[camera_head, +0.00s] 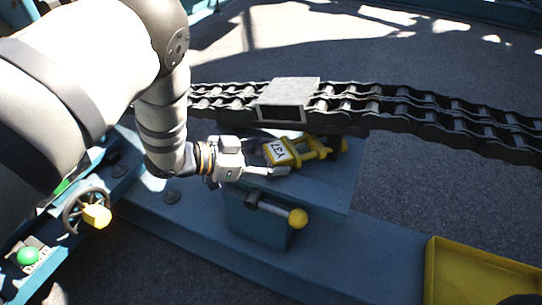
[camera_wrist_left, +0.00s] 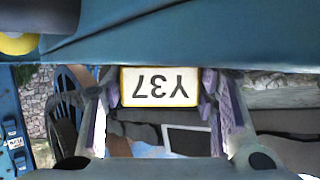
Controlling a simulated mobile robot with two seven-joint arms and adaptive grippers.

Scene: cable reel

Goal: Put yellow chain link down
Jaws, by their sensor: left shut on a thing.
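The yellow chain link (camera_head: 313,148) has a white label reading Y37 and is over the blue block (camera_head: 330,185), just in front of the dark chain (camera_head: 400,105). My left gripper (camera_head: 276,158) comes in from the left and is shut on the labelled end of the link. In the left wrist view the label of the yellow chain link (camera_wrist_left: 160,87) shows upside down between the fingers of my left gripper (camera_wrist_left: 161,98). I cannot tell whether the link touches the block's top. My right gripper is not in view.
A grey box-like piece (camera_head: 288,92) sits over the chain behind the link. A lever with a yellow knob (camera_head: 297,218) sticks out of the block's front. A yellow tray (camera_head: 432,270) is at the lower right. A handwheel (camera_head: 87,210) and a green button (camera_head: 27,256) are at the left.

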